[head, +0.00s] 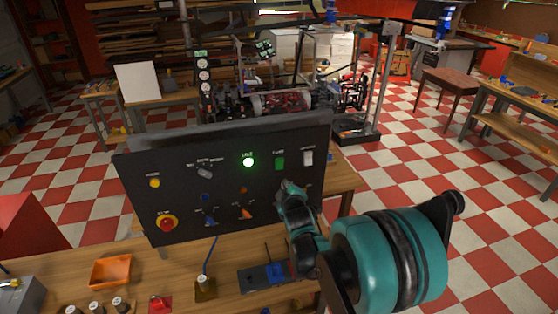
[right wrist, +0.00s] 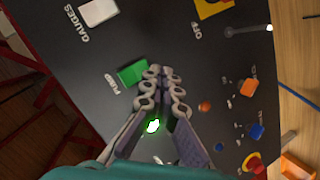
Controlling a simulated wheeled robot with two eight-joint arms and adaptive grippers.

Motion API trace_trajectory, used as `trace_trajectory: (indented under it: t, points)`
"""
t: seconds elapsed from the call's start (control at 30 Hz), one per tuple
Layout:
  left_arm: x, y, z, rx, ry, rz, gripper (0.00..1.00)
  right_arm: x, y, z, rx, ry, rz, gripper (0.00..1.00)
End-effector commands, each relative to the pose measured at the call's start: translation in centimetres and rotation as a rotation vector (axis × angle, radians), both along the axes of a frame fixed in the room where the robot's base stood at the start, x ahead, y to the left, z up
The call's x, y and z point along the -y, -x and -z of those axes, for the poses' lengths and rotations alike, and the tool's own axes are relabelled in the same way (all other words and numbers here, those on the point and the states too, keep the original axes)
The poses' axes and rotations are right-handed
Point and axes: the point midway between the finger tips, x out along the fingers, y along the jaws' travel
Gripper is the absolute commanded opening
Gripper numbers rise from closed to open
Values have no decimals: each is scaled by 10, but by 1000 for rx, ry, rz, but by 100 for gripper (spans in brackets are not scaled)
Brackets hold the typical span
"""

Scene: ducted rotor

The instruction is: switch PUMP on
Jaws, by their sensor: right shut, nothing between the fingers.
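The black control panel (head: 225,130) stands on the wooden bench. The green PUMP switch (head: 280,162) is in its upper right part, between a lit green lamp (head: 249,162) and the white GAUGES switch (head: 307,158). My right gripper (head: 286,188) is in front of the panel, just below the PUMP switch. In the right wrist view, the shut, empty fingertips (right wrist: 164,72) are close beside the green PUMP switch (right wrist: 132,73). I cannot tell whether they touch the panel or which way the switch is tipped. My left gripper is out of view.
A metal lever (right wrist: 250,29) shows in the right wrist view. An orange tray (head: 111,271) lies on the bench.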

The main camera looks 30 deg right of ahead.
Motion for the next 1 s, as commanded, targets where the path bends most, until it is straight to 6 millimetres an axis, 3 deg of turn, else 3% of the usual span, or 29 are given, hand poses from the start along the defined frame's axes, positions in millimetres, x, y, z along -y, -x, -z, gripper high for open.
trace_trajectory:
  t: [0.17,0.4,1.0]
  points:
    - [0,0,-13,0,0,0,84,5,-23,-14,0,0,0,0]
    - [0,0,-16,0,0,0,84,10,-44,-21,0,0,0,0]
    - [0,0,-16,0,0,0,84,12,-48,-23,0,0,0,0]
